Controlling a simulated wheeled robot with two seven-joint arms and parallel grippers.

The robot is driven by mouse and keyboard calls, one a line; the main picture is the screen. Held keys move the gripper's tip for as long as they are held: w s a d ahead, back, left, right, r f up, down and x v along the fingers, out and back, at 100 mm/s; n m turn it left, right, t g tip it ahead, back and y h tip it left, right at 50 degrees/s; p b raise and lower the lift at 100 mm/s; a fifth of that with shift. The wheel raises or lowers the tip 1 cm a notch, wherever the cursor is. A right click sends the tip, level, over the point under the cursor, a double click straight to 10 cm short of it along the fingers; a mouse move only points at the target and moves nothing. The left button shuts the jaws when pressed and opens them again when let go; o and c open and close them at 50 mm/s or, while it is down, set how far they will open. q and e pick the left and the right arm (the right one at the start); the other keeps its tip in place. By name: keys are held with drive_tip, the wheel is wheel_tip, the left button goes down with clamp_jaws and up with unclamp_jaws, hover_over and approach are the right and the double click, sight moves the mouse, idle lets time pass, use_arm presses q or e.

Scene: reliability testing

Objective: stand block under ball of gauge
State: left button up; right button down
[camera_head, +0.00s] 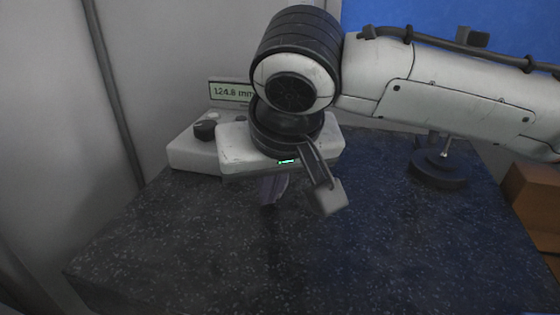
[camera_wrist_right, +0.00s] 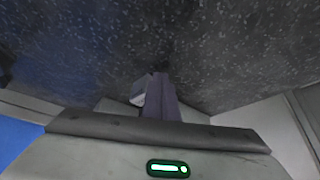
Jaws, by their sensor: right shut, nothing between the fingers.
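My right gripper (camera_head: 271,204) points down in front of the display unit, over the dark speckled slab (camera_head: 200,265). Its purple-grey fingers are shut with nothing between them; they also show in the right wrist view (camera_wrist_right: 159,76). The display unit (camera_head: 190,155) has a black knob and a readout (camera_head: 230,92) of about 124.8 mm. A round black base (camera_head: 437,175) with a thin metal post stands at the right, its top hidden by my arm. I make out no ball. A small pale thing (camera_wrist_right: 138,93) shows beside the fingers; I cannot tell whether it is the block. My left gripper is out of view.
A brown box (camera_head: 533,200) stands beyond the slab's right edge. A pale wall with a dark cable (camera_head: 115,95) is at the left, and a blue panel (camera_head: 430,14) is behind. The front of the slab is clear. My right arm covers the back middle.

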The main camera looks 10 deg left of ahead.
drive_tip(key=shift+w, duration=1.3)
drive_tip(key=shift+a+v, duration=0.25)
drive_tip(key=shift+v, duration=0.85)
drive_tip(key=shift+a+v, duration=0.25)
drive_tip(key=shift+v, duration=0.85)
